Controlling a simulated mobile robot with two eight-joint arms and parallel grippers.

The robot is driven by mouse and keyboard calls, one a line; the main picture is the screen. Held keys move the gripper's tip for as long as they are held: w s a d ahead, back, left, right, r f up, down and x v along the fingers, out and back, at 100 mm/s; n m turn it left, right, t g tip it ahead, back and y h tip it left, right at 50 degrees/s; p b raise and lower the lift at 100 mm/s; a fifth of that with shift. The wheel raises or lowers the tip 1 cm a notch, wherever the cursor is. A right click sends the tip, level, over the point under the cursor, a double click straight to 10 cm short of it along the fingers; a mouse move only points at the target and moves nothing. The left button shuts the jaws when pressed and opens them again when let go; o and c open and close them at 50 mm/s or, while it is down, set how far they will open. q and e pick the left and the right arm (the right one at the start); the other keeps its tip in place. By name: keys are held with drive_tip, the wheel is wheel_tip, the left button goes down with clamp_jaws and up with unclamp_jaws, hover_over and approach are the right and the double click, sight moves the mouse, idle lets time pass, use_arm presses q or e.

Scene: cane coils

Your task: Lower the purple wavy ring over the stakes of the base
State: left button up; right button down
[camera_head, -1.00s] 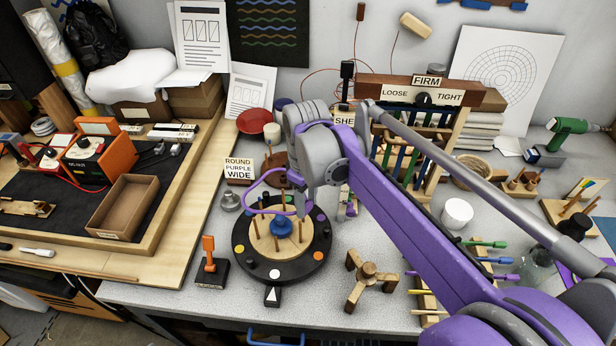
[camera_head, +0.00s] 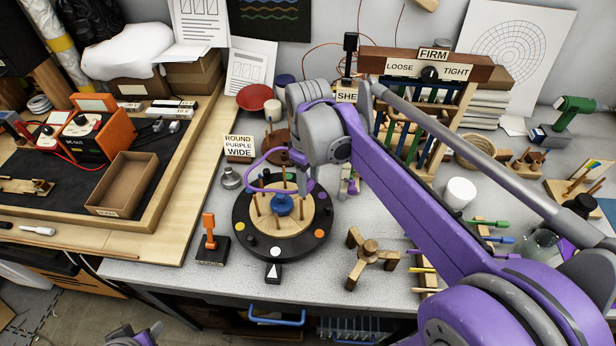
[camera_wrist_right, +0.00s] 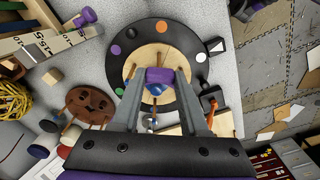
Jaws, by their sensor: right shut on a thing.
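The purple wavy ring (camera_head: 262,168) shows as a thin loop above the far left part of the base. My right gripper (camera_head: 303,188) is shut on the ring at the loop's right side; in the right wrist view the fingers (camera_wrist_right: 160,76) close on a purple piece. The base is a black disc (camera_head: 246,236) with coloured dots and a pale wooden centre. Several upright stakes (camera_head: 257,205) stand around a blue hub (camera_head: 282,206). I cannot tell how many stakes lie inside the loop.
A sign (camera_head: 239,147) reads "ROUND PURPLE WIDE". An orange-handled tool (camera_head: 209,238) stands left of the base, and a three-armed wooden piece (camera_head: 369,251) lies to its right. A red bowl (camera_head: 258,97) and a rack (camera_head: 425,115) stand behind.

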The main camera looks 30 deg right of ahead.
drive_tip(key=shift+f+b, duration=0.75)
drive_tip(key=shift+f, duration=1.15)
use_arm(q)
drive_tip(key=f, duration=0.1)
drive_tip(key=s+f, duration=0.1)
drive_tip(key=f, duration=0.1)
drive_tip(key=shift+s, duration=0.25)
drive_tip(key=shift+s+f+g+b, duration=0.15)
drive_tip(key=shift+s+f+b, duration=0.15)
drive_tip(key=shift+f+b, duration=0.45)
drive_tip(key=shift+s+f+g+b, duration=0.15)
drive_tip(key=shift+s+f+b, duration=0.15)
drive_tip(key=shift+f+b, duration=0.45)
use_arm(e)
drive_tip(key=shift+f, duration=2.3)
drive_tip(key=shift+c, duration=1.7)
unclamp_jaws()
use_arm(q)
drive_tip(key=shift+f, duration=0.2)
drive_tip(key=shift+w+r+p, duration=0.2)
drive_tip(key=shift+r+p, duration=0.3)
drive_tip(key=shift+p, duration=0.1)
use_arm(e)
wheel_tip(320, 180, up, 11)
drive_tip(key=shift+f, duration=0.1)
